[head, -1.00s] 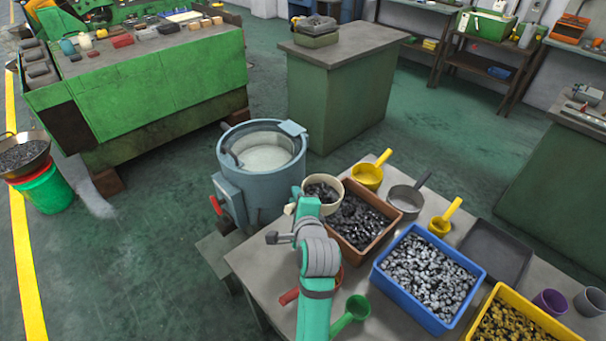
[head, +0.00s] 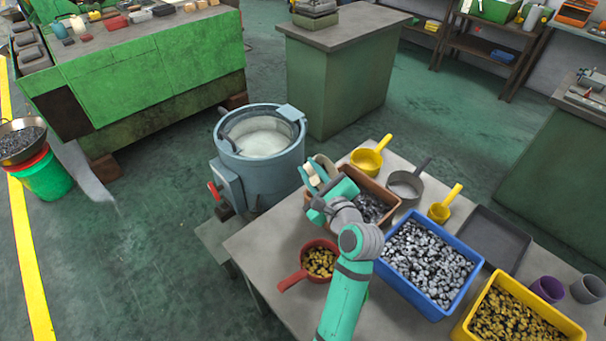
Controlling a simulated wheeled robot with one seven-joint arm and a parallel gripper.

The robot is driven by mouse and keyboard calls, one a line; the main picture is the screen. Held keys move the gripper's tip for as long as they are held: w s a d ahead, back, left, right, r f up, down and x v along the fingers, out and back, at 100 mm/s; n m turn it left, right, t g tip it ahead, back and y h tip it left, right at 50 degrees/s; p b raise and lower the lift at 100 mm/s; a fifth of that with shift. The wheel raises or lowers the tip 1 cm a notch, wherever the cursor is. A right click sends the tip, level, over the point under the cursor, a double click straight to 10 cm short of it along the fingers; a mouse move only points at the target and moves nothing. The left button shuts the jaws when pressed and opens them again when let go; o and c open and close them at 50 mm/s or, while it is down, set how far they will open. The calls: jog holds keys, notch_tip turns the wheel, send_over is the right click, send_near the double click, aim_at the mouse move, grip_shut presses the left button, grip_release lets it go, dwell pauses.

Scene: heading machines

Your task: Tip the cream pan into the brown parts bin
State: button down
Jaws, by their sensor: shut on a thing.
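The cream pan (head: 324,162) is at the far left corner of the brown parts bin (head: 381,188). It looks tilted, and its inside is hidden from this view. My gripper (head: 315,174) is shut on the cream pan, with its teal fingers by the pan's handle. The brown bin stands on the grey table and holds dark metal parts (head: 369,208). My arm and gripper cover the bin's near left part. I cannot tell whether parts are falling from the pan.
A blue bin (head: 380,268) of silvery parts and a yellow bin (head: 461,331) stand to the right. A red pan (head: 294,278) with brassy parts lies in front. Yellow and grey pans (head: 404,186) sit behind. A round blue-grey machine (head: 262,170) stands left of the table.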

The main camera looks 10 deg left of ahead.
jog(key=w+d+m+t+y, duration=0.1)
jog(key=d+m+t, duration=0.1)
jog(key=d+m, duration=0.5)
jog(key=shift+w+d+r+m+t+y, duration=0.3)
jog(key=shift+w+d+t+y, duration=0.1)
jog(key=shift+d, duration=0.4)
dwell(0.3)
